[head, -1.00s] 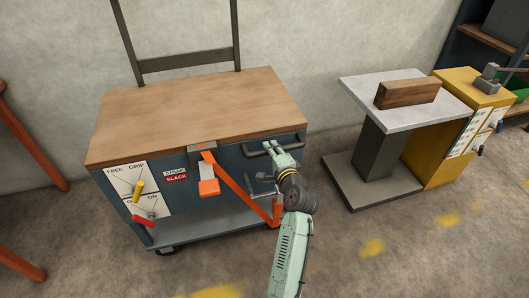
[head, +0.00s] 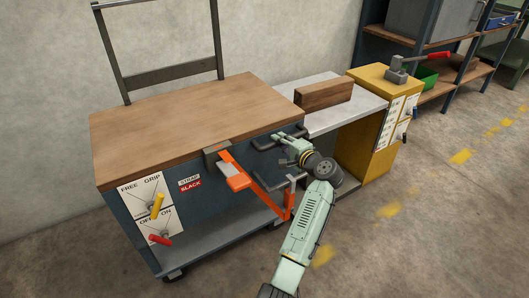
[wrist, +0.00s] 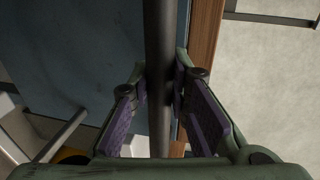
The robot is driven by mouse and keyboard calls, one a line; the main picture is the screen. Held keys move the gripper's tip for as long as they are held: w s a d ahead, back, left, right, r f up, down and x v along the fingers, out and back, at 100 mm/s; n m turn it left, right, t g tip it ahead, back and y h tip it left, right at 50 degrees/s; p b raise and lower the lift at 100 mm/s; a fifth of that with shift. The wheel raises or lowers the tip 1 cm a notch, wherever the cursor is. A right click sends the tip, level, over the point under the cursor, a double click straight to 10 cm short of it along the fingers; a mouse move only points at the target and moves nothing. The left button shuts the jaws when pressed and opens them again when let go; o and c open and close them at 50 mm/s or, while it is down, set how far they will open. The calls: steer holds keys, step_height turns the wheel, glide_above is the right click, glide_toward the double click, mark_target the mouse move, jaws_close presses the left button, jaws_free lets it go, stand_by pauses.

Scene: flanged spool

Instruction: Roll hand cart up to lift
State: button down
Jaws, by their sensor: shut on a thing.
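The hand cart (head: 190,118) has a wooden top, dark blue sides and a grey lower shelf. My gripper (head: 290,143) is at the dark bar handle (head: 265,143) on the cart's front right. In the wrist view the bar handle (wrist: 159,60) runs between my purple-padded fingers, and my gripper (wrist: 160,90) is shut on it. The lift (head: 345,100), with a grey platform beside a yellow cabinet (head: 378,125), stands at the cart's right end. The cart's right edge overlaps the platform's left end in the head view; I cannot tell whether they touch.
A brown block (head: 323,95) lies on the lift platform. An orange strap (head: 270,190) hangs on the cart's front. Yellow (head: 157,206) and red (head: 160,239) levers sit at its lower left. Shelving (head: 440,75) stands behind right. Floor in front is clear.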

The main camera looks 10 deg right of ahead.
steer(key=shift+w+d, duration=0.15)
steer(key=shift+d, duration=0.6)
steer(key=shift+w+d, duration=0.15)
steer(key=shift+d, duration=0.6)
steer(key=c, duration=1.7)
jaws_free()
steer(key=shift+d, duration=0.15)
steer(key=shift+o, duration=1.1)
steer(key=shift+w+a, duration=0.1)
steer(key=shift+a, duration=0.15)
steer(key=v, duration=1.2)
